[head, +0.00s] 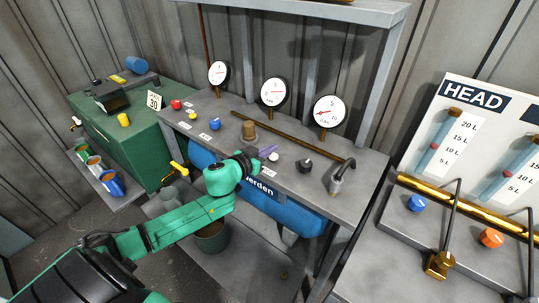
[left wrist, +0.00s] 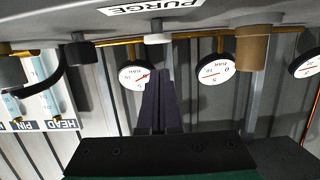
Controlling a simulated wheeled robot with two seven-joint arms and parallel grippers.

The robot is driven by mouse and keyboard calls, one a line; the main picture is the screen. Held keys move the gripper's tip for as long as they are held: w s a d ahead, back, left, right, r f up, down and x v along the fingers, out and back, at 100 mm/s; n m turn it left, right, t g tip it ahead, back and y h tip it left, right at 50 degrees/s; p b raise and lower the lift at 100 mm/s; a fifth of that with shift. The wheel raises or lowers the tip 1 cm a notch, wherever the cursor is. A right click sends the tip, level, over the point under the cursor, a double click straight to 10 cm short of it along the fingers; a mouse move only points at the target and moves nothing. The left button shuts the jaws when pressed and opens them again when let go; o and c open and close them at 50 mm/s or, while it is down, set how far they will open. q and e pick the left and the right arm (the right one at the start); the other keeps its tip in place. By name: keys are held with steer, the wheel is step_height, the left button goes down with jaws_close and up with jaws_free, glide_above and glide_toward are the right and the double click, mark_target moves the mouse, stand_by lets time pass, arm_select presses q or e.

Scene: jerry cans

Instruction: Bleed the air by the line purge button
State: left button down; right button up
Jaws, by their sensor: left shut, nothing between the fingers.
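The white purge button (head: 273,157) stands on the grey bench top, just beyond the fingertips of my left gripper (head: 267,150). In the left wrist view the button (left wrist: 158,39) hangs upside down beside the label reading PURGE (left wrist: 152,7). My left gripper (left wrist: 158,74) is shut and empty, its dark purple fingers together and lined up below the button in that picture. A gap shows between fingertips and button there; whether they touch is hard to tell in the head view. My right gripper is in neither view.
A brown knob (head: 248,130), a black knob (head: 305,165) and a bent pipe fitting (head: 338,180) stand on the bench. Red (head: 176,104), yellow (head: 192,115) and blue (head: 215,124) buttons sit farther left. Three gauges (head: 273,92) rise behind. A blue tank (head: 290,213) lies below.

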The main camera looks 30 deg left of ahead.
mark_target(273, 158)
arm_select(q)
steer(key=shift+s+f, duration=0.15)
steer(key=shift+f, duration=1.1)
